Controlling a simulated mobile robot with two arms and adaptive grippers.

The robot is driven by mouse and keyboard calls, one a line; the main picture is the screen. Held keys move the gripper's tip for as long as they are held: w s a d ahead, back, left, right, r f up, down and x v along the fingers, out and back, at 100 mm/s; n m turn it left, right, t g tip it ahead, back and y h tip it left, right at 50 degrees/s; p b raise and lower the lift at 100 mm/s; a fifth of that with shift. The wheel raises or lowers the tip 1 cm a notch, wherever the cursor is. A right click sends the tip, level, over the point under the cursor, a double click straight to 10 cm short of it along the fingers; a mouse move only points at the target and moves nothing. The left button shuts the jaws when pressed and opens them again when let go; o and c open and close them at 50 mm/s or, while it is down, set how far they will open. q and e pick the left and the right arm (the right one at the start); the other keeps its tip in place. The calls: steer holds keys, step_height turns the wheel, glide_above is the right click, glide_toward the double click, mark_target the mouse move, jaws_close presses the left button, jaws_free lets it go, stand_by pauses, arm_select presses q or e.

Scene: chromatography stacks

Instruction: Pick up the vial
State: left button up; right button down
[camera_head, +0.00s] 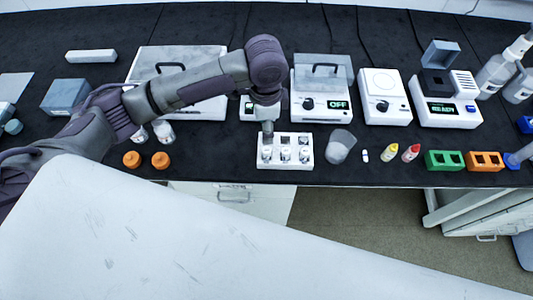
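A white vial rack (312,163) sits near the front edge of the black bench, in the middle of the view. It holds several small clear vials with pale tops, such as a front-left vial (267,153), a front-middle vial (285,155) and a front-right vial (304,156). My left gripper (267,132) points straight down over the rack's left column. It hides the back-left slot. Its fingers are too small to tell whether they are open, shut or touching a vial. My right gripper is not in view.
Instruments line the back, including one reading OFF (322,97) and one reading READY (445,103). A clear beaker (340,146) stands right of the rack, then yellow (389,152) and red (411,152) bottles, and green (444,160) and orange (486,161) racks.

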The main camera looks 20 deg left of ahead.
mark_target(266, 150)
arm_select(q)
step_height(266, 150, down, 8)
steer(key=shift+f+p, duration=0.2)
steer(key=shift+p, duration=0.1)
steer(key=f, duration=0.3)
steer(key=f+p, duration=0.1)
steer(key=f, duration=0.1)
steer(key=shift+w+f, duration=0.1)
steer(key=shift+w, duration=0.15)
steer(key=c, duration=1.1)
